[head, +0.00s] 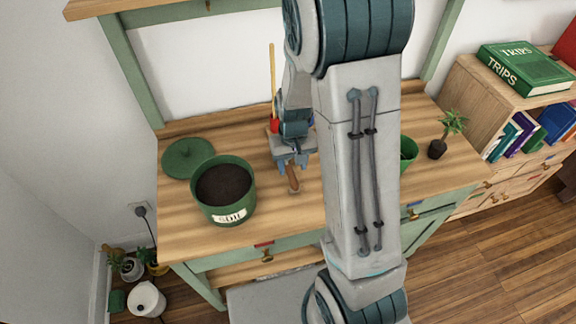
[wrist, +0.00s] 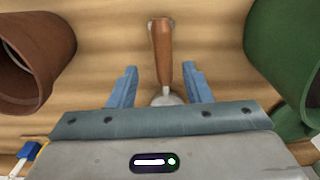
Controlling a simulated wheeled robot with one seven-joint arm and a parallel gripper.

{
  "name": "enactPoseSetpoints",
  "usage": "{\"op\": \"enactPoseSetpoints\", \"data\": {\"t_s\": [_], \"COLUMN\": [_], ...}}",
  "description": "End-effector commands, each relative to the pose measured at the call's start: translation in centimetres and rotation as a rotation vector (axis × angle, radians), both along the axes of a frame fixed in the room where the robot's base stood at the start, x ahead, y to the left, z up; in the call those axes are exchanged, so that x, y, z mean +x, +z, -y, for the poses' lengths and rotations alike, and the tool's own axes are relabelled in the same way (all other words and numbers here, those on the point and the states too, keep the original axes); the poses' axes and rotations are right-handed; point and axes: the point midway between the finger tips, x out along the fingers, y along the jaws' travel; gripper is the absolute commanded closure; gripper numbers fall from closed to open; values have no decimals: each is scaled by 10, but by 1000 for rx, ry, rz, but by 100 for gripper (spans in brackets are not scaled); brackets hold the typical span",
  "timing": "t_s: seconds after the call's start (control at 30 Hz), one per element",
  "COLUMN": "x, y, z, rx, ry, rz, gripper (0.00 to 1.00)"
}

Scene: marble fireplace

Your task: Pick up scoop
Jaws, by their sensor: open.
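The scoop lies on the wooden tabletop, its brown wooden handle (head: 293,179) showing just in front of my gripper in the head view. In the wrist view the scoop (wrist: 162,52) lies between my two blue fingers, handle pointing to the top of the picture. Its metal part is partly hidden by the gripper body. My gripper (wrist: 159,68) is open, one finger on each side of the scoop, with gaps visible on both sides. In the head view my gripper (head: 293,162) is low over the table; its exact height is unclear.
A green pot of soil (head: 224,190) and a green lid (head: 188,158) are left. A red item with a yellow stick (head: 272,80) is behind. A small plant (head: 447,135) is right. The wrist view shows a brown pot (wrist: 40,45) left and a green container (wrist: 285,60) right.

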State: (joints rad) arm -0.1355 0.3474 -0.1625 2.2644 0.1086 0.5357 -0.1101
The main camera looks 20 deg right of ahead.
Motion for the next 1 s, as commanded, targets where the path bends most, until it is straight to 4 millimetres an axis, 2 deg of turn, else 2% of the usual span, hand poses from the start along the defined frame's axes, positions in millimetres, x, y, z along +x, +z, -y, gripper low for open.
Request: {"op": "enactPoseSetpoints", "data": {"t_s": [0.23, 0.57, 0.73, 1.0], "x": [-1, -1, 0, 0], "y": [-33, -39, -38, -38], "z": [-4, -4, -4, -4], "rx": [0, 0, 0, 0], "ry": [0, 1, 1, 1], "rz": [-4, -1, -1, 0], "gripper": [55, 55, 100, 100]}}
